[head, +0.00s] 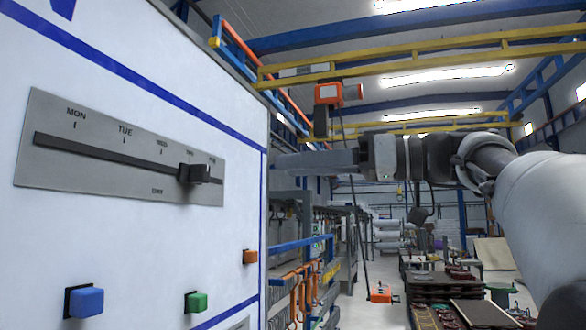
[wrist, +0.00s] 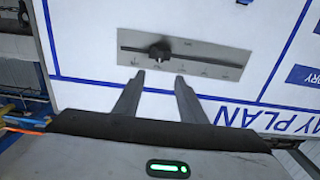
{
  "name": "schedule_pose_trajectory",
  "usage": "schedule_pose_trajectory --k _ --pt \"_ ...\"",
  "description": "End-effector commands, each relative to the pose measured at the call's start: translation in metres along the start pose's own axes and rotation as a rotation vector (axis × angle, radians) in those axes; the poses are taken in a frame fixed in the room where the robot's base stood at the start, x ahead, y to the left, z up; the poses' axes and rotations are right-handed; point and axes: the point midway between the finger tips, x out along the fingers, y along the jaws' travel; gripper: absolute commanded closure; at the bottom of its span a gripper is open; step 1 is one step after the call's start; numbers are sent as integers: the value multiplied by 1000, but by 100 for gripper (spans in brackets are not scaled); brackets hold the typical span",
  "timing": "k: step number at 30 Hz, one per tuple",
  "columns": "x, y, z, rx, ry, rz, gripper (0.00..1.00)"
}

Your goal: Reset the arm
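My arm reaches in from the right in the head view, and my gripper (head: 288,161) is by the right edge of a white panel (head: 120,240). In the wrist view my gripper (wrist: 159,76) has its two fingers apart with nothing between them. The fingers point at a grey slider plate (wrist: 205,65) on the panel, which appears upside down there. The black slider knob (wrist: 160,52) is just beyond the fingertips; contact is not visible. In the head view the knob (head: 200,174) sits toward the right end of the slot, near the last day labels.
The panel also bears a blue button (head: 86,301), a green button (head: 196,301) and an orange button (head: 250,256). Racks with orange hooks (head: 300,290) stand beyond its right edge. A yellow overhead rail (head: 420,62) crosses above. Loaded tables (head: 450,300) stand at lower right.

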Motion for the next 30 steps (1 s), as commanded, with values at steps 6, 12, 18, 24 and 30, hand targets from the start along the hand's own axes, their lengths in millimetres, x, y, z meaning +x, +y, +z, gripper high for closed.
schedule_pose_trajectory --k 6,12,18,24,30 --pt "-4 0 0 1 -1 -1 62" --pt "-4 0 0 1 0 0 62" --pt "-4 0 1 7 -4 2 62" --pt "2 -7 57 250 -148 118 62" --pt "-13 -44 199 610 -463 393 62"
